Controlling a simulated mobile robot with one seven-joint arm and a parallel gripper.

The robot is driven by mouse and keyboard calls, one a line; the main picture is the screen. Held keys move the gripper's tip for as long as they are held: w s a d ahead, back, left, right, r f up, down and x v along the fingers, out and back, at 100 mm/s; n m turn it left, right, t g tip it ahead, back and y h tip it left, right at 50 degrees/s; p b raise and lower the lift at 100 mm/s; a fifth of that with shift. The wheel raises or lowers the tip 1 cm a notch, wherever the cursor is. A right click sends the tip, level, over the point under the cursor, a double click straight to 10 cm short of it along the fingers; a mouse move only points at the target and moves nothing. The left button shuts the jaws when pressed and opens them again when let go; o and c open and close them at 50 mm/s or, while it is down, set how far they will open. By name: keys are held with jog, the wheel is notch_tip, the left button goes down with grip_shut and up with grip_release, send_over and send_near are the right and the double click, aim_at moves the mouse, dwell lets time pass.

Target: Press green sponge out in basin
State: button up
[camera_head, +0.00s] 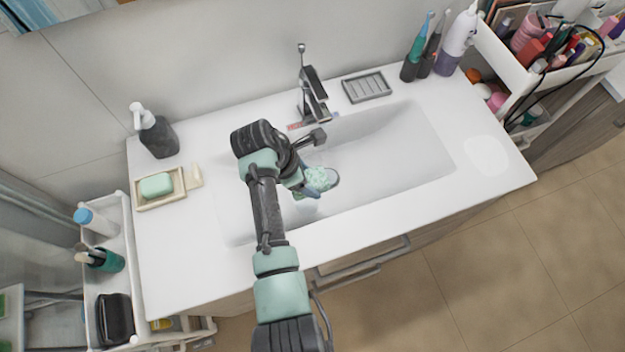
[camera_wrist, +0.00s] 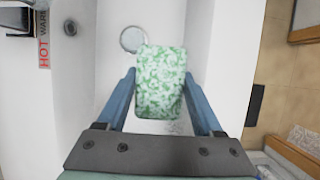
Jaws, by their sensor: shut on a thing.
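The green sponge (camera_head: 318,179), mottled green and white, is inside the white basin (camera_head: 400,150), low near the round drain (camera_head: 333,178). In the wrist view the sponge (camera_wrist: 161,82) sits between the two blue fingers of my gripper (camera_wrist: 160,95), which is shut on it. The drain (camera_wrist: 132,39) shows just beyond the sponge's far end. In the head view my gripper (camera_head: 305,188) is partly hidden behind my own arm. I cannot tell whether the sponge touches the basin floor.
The faucet (camera_head: 313,95) stands at the basin's back edge, close to my wrist. A soap dish (camera_head: 160,190) with green soap and a dark dispenser (camera_head: 156,135) stand left. A grey ribbed tray (camera_head: 366,87) and toothbrushes (camera_head: 418,50) stand at the back right. The basin's right side is clear.

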jog(key=shift+w+d+f+b, duration=0.1)
jog(key=shift+d+f+b, duration=0.05)
jog(key=shift+f+b, duration=0.4)
jog(key=b, duration=1.3)
send_near(315, 207)
jog(key=x, duration=0.5)
jog(key=shift+w+d, duration=0.3)
jog(key=shift+w, duration=0.1)
jog(key=shift+f, duration=0.6)
jog(key=shift+s+f, duration=0.15)
dwell(0.4)
jog(key=shift+p, duration=1.3)
dwell(2.4)
